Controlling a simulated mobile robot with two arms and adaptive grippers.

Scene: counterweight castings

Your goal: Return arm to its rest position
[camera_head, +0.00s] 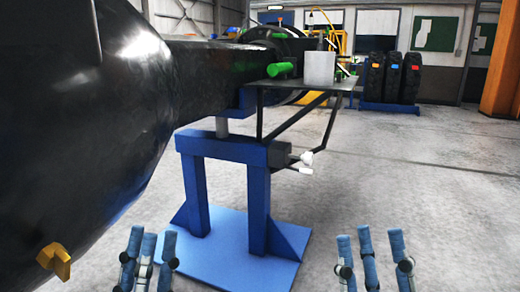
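My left gripper (152,236) is at the bottom edge of the head view, left of centre. Its blue fingers point up and stand apart, with nothing between them. My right gripper (370,233) is at the bottom edge, right of centre. Its blue fingers are also spread and empty. Both grippers appear apart from everything around them. My arm links behind the grippers are out of the picture.
A large black casting (90,130) fills the left side. A blue stand (222,151) supports its narrow part on a blue base plate (215,255). A small shelf (340,86) holds a grey box (319,67). Open floor (440,200) lies to the right.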

